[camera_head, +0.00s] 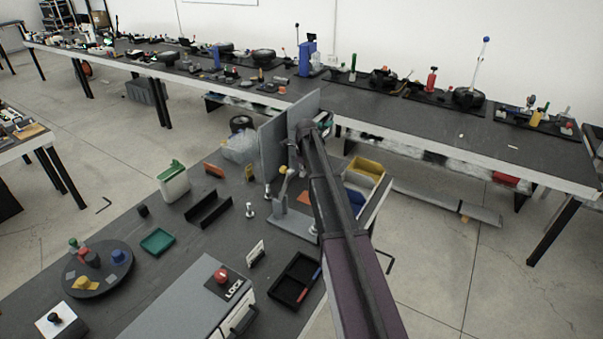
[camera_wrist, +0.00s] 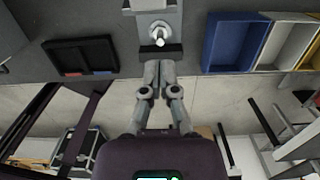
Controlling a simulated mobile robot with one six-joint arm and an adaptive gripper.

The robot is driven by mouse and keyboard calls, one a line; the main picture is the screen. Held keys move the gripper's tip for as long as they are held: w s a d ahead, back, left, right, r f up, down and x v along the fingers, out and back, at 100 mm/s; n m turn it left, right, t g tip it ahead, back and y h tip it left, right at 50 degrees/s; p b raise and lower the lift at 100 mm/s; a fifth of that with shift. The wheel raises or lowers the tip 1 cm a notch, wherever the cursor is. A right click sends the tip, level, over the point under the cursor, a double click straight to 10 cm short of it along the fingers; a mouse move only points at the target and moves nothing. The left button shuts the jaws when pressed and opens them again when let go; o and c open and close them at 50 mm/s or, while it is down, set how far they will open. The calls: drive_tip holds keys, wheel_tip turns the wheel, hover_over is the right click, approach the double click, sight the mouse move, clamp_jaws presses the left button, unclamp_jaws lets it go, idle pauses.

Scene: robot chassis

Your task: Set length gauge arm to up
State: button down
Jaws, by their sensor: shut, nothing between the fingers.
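A grey fixture (camera_head: 288,217) that looks like the length gauge stands near the table's right edge in the head view, with an upright grey post and a yellow part (camera_head: 283,171) at its top. In the wrist view, a grey block (camera_wrist: 155,20) with a light rounded pin (camera_wrist: 158,36) shows at top centre. I cannot tell which part is the gauge arm or how it is set. My gripper (camera_wrist: 158,64) is shut and empty, with its fingertips just below the pin in the picture. I cannot tell whether they touch. In the head view my arm hides part of that area.
A red button box (camera_head: 221,277) and a turntable (camera_head: 97,288) with several parts are on the left.

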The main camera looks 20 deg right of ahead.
wheel_tip(320, 180, up, 7)
drive_tip(key=p, duration=0.6)
drive_tip(key=shift+w+p, duration=0.15)
drive_tip(key=shift+p, duration=0.15)
drive_tip(key=shift+a+r, duration=0.1)
drive_tip(key=s+a+f+n+b, duration=0.3)
drive_tip(key=s+a+n, duration=0.1)
drive_tip(key=s+n, duration=0.5)
drive_tip(key=s+a+f+n+b, duration=0.4)
drive_tip(key=s+n, duration=0.5)
drive_tip(key=s, duration=0.5)
drive_tip(key=s+a+f+n+b, duration=0.4)
drive_tip(key=s+a+n, duration=0.2)
drive_tip(key=s+n, duration=0.4)
drive_tip(key=shift+s+a+f+g+h, duration=0.15)
drive_tip(key=shift+s+g+h, duration=0.15)
drive_tip(key=shift+s, duration=0.5)
